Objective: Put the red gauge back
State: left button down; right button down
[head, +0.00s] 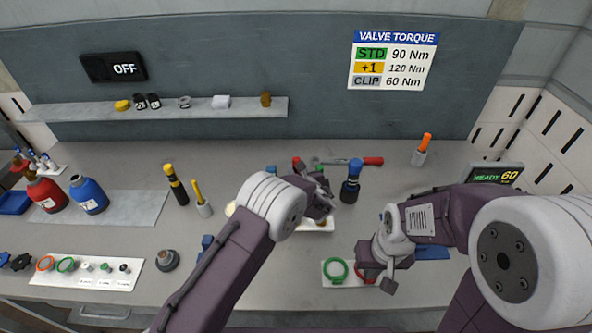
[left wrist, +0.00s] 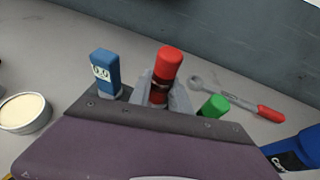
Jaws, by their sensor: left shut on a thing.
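A red-topped cylindrical gauge (left wrist: 168,66) stands between the grey fingers of my left gripper (left wrist: 163,94) in the left wrist view. The gripper is shut on it, hiding its lower part. Its red top (head: 297,162) shows just beyond my left gripper (head: 312,190) in the head view. A blue labelled block (left wrist: 105,72) is left of it and a green-topped piece (left wrist: 215,105) right of it. My right gripper (head: 375,268) is low over a white plate (head: 336,284) with a green ring (head: 335,270) and partly hides a red ring (head: 362,274). Its jaw opening is unclear.
A red-handled wrench (head: 345,161) lies behind my left gripper, with a blue-and-black tool (head: 351,182) standing to its right. A round pale-filled tin (left wrist: 24,112) is at left in the wrist view. An orange-handled tool (head: 424,147) stands in a holder at the back right.

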pick_arm(q)
jog(key=shift+w+a, duration=0.1)
jog(key=shift+a, duration=0.15)
pick_arm(e)
jog(key=shift+w+a, duration=0.1)
jog(key=shift+a, duration=0.15)
pick_arm(q)
jog(key=shift+d, duration=0.15)
pick_arm(e)
jog(key=shift+d+f, duration=0.1)
jog(key=shift+d, duration=0.05)
jog(key=shift+f, duration=0.2)
pick_arm(q)
jog(key=shift+b, duration=0.5)
pick_arm(e)
jog(key=shift+f, duration=0.3)
